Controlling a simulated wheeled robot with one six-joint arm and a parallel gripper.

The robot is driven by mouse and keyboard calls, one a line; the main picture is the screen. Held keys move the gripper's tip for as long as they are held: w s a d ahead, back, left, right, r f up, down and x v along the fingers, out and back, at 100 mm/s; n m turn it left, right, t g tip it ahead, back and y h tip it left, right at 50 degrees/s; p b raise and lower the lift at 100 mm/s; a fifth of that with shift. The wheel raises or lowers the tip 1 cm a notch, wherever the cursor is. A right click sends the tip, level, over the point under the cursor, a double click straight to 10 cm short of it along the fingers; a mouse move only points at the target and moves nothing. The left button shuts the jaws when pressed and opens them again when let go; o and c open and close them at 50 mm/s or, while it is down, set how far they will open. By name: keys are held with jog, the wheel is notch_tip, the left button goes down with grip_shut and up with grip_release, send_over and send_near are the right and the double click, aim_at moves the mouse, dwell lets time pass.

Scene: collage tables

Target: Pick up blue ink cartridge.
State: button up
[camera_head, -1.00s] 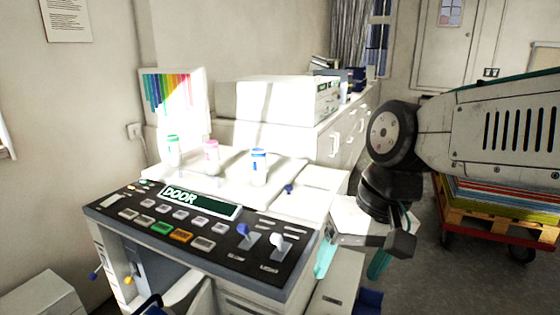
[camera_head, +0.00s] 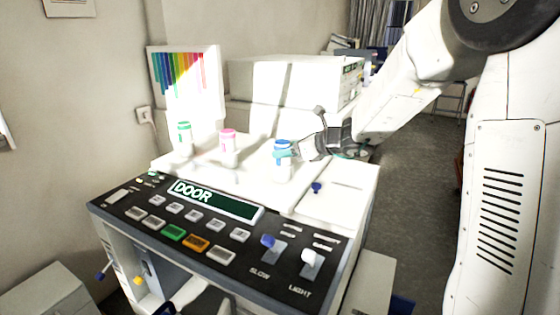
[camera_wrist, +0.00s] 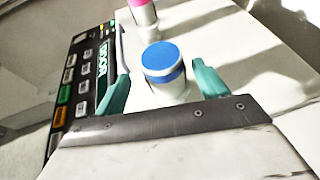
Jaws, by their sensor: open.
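The blue ink cartridge (camera_head: 282,164) is a white cylinder with a blue cap and stands upright on the white machine top. It also shows in the wrist view (camera_wrist: 163,70), with its blue cap facing the camera. My gripper (camera_head: 292,151) is at the cartridge's upper part, reaching in from the right. In the wrist view, the teal fingers of my gripper (camera_wrist: 160,86) are apart, one on each side of the cartridge. There is a visible gap on the right side; contact on the left cannot be told.
A pink-capped cartridge (camera_head: 229,146) and a green-capped cartridge (camera_head: 184,139) stand to the left on the machine top. A control panel (camera_head: 150,242) with a DOOR display (camera_head: 215,200) lies in front. A small blue knob (camera_head: 317,187) sticks up right of the cartridge.

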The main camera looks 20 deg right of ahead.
jog(key=shift+w+a+f, duration=0.15)
jog(key=shift+w+f, duration=0.15)
jog(key=shift+w, duration=0.3)
jog(key=x, duration=0.4)
jog(key=shift+w, duration=0.1)
jog(key=c, duration=1.1)
